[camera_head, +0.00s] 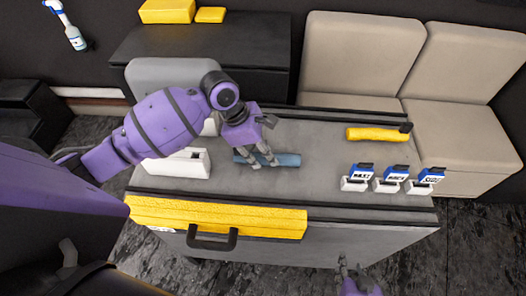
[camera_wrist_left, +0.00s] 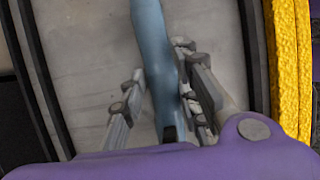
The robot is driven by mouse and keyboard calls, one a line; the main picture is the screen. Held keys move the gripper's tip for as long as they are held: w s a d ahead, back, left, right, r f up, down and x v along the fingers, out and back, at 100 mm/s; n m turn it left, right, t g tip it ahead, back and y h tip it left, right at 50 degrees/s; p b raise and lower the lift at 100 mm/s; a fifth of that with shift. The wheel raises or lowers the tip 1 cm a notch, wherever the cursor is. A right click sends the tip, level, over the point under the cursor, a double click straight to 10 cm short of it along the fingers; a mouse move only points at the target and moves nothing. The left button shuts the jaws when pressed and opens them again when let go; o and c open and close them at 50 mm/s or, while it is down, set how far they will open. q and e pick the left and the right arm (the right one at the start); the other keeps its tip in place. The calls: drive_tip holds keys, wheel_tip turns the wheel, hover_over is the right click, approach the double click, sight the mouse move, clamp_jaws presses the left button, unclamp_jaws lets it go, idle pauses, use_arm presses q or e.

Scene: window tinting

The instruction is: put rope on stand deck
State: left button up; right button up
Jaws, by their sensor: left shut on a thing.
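A long, slim blue thing (camera_head: 275,160), which may be the rope, lies along the grey top of the stand (camera_head: 310,180) near its middle. I cannot tell whether it touches the deck. My left gripper (camera_head: 257,163) reaches down from above and is shut on the blue thing near its left part. In the left wrist view the blue thing (camera_wrist_left: 152,50) runs between the fingers of the left gripper (camera_wrist_left: 160,108). My right gripper (camera_head: 355,268) shows at the bottom edge, in front of the stand, apart from everything; its jaws are too small to judge.
On the deck, a white holder (camera_head: 178,164) stands left of the gripper, a yellow roll (camera_head: 375,134) at the back right, and several blue-and-white labelled items (camera_head: 390,180) at the front right. A yellow strip (camera_head: 215,216) lines the front edge. Beige seats (camera_head: 350,55) stand behind.

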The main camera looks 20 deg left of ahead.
use_arm(q)
drive_tip(key=shift+f, duration=0.1)
drive_tip(key=o, duration=1.2)
drive_tip(key=v, duration=1.2)
